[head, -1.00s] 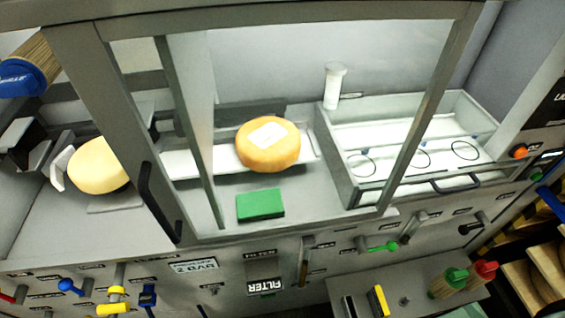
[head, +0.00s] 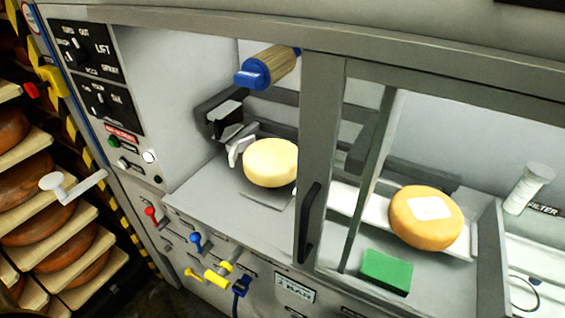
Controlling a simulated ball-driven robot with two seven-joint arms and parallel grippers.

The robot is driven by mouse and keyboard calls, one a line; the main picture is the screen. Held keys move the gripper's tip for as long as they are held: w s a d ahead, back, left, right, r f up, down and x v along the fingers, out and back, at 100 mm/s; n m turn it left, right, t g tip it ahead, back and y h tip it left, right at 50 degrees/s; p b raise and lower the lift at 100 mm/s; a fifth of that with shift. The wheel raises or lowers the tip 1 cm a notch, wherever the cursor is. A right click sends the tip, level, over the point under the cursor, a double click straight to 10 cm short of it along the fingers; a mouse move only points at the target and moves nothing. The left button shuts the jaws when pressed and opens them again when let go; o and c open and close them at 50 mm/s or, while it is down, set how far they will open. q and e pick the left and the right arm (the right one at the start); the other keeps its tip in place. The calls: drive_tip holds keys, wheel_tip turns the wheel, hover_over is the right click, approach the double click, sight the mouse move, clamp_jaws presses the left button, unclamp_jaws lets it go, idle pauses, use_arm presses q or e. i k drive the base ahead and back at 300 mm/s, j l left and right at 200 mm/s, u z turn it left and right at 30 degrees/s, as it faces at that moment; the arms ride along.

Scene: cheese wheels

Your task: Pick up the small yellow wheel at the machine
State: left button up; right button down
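The small yellow wheel (head: 270,163) sits inside the machine, left of the dark door post. It is pale yellow, and its right edge touches the line of the post. A dark and white clamp-like part (head: 236,140) stands close at its left. A larger orange wheel (head: 425,217) with a white label lies further right behind the glass. Neither of my grippers shows in the head view.
A blue-capped wooden roller or brush (head: 268,68) hangs above the yellow wheel. A green block (head: 386,271) lies in front of the orange wheel. The sliding door frame (head: 318,150) stands right of the yellow wheel. A rack of brown wheels (head: 40,220) is at left.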

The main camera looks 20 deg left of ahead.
sight(271, 161)
drive_tip(key=u, duration=2.25)
drive_tip(key=z, duration=0.65)
drive_tip(key=i+j+z, duration=0.1)
drive_tip(key=z, duration=0.35)
drive_tip(key=i+j+z, duration=0.2)
drive_tip(key=z, duration=0.25)
drive_tip(key=i+j+z, duration=0.1)
drive_tip(key=z, duration=0.4)
drive_tip(key=j, duration=0.1)
